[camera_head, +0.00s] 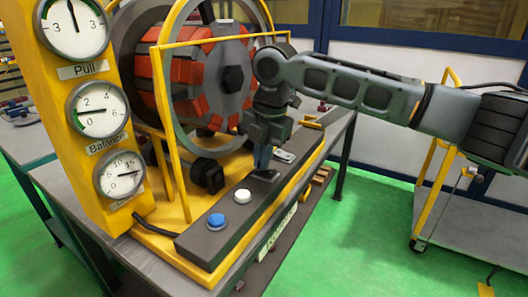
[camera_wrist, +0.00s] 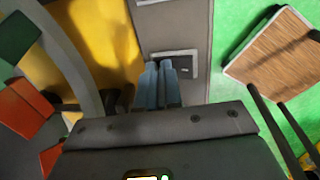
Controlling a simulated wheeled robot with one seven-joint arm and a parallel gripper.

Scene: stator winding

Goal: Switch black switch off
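The black switch (camera_head: 266,175) sits on a dark plate on top of the long grey control box (camera_head: 212,247), beyond the white button. My gripper (camera_head: 262,166) points down over it, with its blue-grey fingertips at or just above the plate. In the wrist view the switch plate (camera_wrist: 186,61) has a light outline, and my gripper (camera_wrist: 166,66) reaches its near left part. The two fingers lie close together with nothing seen between them. They hide part of the switch, so its position and any contact are unclear.
A blue button (camera_head: 216,221) and a white button (camera_head: 243,195) are on the near part of the box. A light-rimmed plate (camera_head: 285,156) lies just beyond the switch. The yellow frame, the red-and-grey stator (camera_head: 200,75) and the gauge column (camera_head: 75,110) stand to the left.

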